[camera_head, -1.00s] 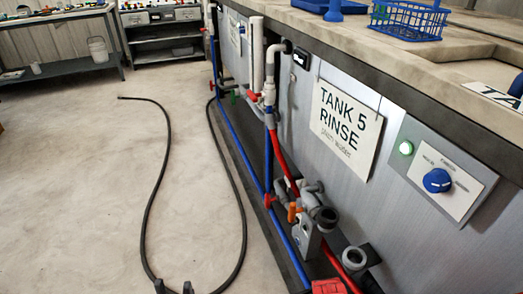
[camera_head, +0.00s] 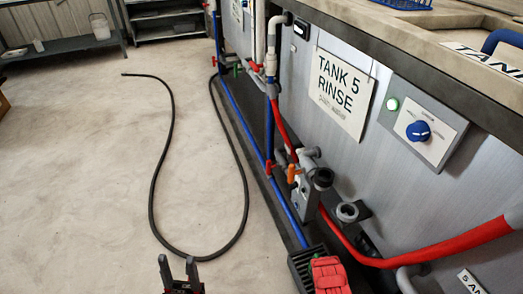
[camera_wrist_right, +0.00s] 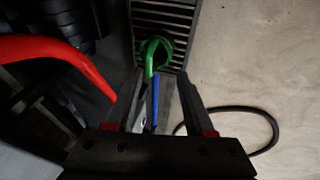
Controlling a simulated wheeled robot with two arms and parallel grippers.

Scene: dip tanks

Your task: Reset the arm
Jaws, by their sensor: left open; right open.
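My left gripper (camera_head: 179,270) shows at the bottom edge of the head view, left of centre. Its two dark fingers point up and stand apart, over bare floor, with nothing seen between them. My right gripper (camera_wrist_right: 160,98) shows in the right wrist view, its two dark fingers apart. A green loop-shaped part (camera_wrist_right: 154,52) and a thin blue part (camera_wrist_right: 155,105) show in the gap between these fingers. I cannot tell how far beyond the fingertips they are.
The Tank 5 Rinse panel (camera_head: 342,92) stands to the right, with pipes and valves along its foot. A red object (camera_head: 328,274) lies by a dark slatted part (camera_head: 300,262). A black hose (camera_head: 158,170) curves across the open floor.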

